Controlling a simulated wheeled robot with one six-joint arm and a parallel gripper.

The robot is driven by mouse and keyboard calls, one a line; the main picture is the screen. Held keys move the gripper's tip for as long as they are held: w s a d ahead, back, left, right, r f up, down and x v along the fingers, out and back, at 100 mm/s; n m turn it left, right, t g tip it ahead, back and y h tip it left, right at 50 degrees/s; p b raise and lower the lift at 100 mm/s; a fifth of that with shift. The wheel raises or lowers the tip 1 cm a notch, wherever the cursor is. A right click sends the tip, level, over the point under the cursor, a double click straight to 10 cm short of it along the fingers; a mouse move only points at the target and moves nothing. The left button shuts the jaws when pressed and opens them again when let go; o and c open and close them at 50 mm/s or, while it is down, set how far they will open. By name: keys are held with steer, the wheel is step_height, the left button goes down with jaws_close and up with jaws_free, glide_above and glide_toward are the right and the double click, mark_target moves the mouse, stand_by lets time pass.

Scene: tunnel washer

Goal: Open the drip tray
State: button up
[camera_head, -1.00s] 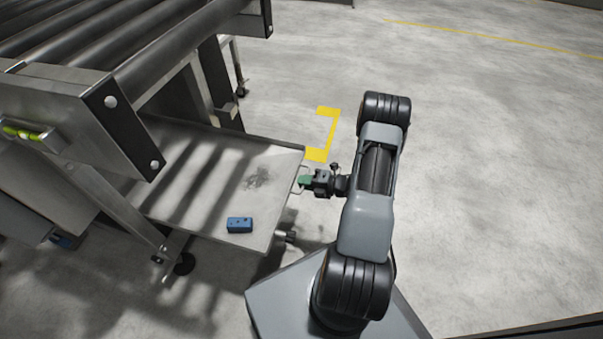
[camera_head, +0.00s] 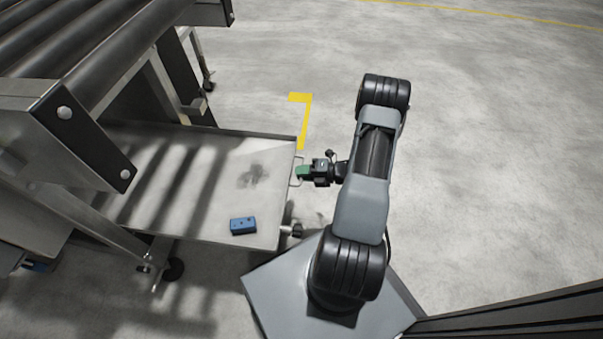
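The drip tray (camera_head: 215,215) is a flat grey metal sheet sticking out from under the roller frame on the left. A thin wire handle (camera_head: 293,182) is on its right edge. My gripper (camera_head: 303,172) has green fingertips, which are at this handle and appear shut on it; the fingers partly hide the grip. A dark stain marks the tray's surface, and a small blue block (camera_head: 243,226) lies near its front edge. The tray's far left end is hidden under the frame.
The roller conveyor frame (camera_head: 75,125) with its legs stands at the left. A dark knob (camera_head: 297,230) is by the tray's front right corner. A yellow floor mark (camera_head: 306,115) lies behind the tray. The concrete floor on the right is clear.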

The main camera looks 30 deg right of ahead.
steer(key=o, duration=0.3)
steer(key=p+v, duration=0.3)
steer(key=v, duration=1)
steer(key=shift+s+d, duration=0.25)
steer(key=shift+d, duration=0.05)
